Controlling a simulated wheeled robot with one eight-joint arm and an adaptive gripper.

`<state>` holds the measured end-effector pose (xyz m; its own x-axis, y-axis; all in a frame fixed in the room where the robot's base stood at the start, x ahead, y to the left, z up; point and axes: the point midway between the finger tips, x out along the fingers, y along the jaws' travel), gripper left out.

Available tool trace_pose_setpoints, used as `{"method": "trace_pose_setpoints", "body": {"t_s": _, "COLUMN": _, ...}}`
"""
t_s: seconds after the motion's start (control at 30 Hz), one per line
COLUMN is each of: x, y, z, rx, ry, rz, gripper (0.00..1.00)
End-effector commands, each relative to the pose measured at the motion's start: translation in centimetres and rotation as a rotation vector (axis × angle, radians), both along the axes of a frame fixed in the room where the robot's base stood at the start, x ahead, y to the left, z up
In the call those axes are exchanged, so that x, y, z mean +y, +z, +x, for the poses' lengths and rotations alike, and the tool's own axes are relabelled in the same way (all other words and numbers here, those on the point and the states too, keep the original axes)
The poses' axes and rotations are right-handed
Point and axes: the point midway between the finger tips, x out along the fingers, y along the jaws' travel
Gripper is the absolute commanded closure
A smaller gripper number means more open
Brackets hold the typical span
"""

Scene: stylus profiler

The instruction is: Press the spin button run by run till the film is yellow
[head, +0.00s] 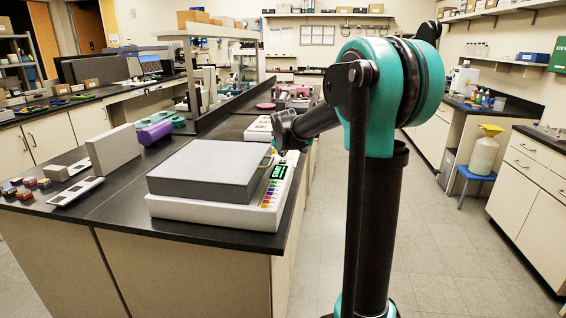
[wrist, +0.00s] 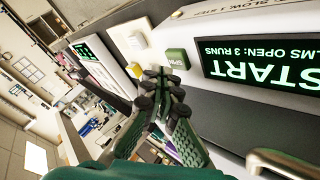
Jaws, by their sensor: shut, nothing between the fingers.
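The pale machine with a grey lid (head: 215,165) stands on the black bench, with a lit display (head: 278,171) and a colour strip (head: 269,194) at its right side. In the wrist view the green spin button (wrist: 177,59) sits beside a dark display (wrist: 265,62), which reads upside down "START" and partly "LMS OPEN: 3 RUNS". My gripper (wrist: 161,73) is shut and empty, its tips just below the button in the picture; whether they touch it I cannot tell. In the head view my arm's end is over the machine's far right side. The film's colour cannot be told.
A yellow piece (wrist: 134,72) and a white square part (wrist: 137,40) lie left of the button. A metal handle (wrist: 280,162) is at lower right. The aisle floor (head: 440,215) is clear.

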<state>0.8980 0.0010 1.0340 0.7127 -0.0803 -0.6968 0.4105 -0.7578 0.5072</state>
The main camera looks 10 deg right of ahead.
Motion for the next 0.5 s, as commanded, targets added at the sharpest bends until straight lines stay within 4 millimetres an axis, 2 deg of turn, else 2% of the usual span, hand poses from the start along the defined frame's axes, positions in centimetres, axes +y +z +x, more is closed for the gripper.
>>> {"method": "trace_pose_setpoints", "body": {"t_s": 0.3, "x": 0.0, "y": 0.2, "z": 0.0, "rx": 0.0, "ry": 0.0, "rz": 0.0, "gripper": 1.0}}
{"method": "trace_pose_setpoints", "body": {"t_s": 0.5, "x": 0.0, "y": 1.8, "z": 0.0, "rx": 0.0, "ry": 0.0, "rz": 0.0, "gripper": 1.0}}
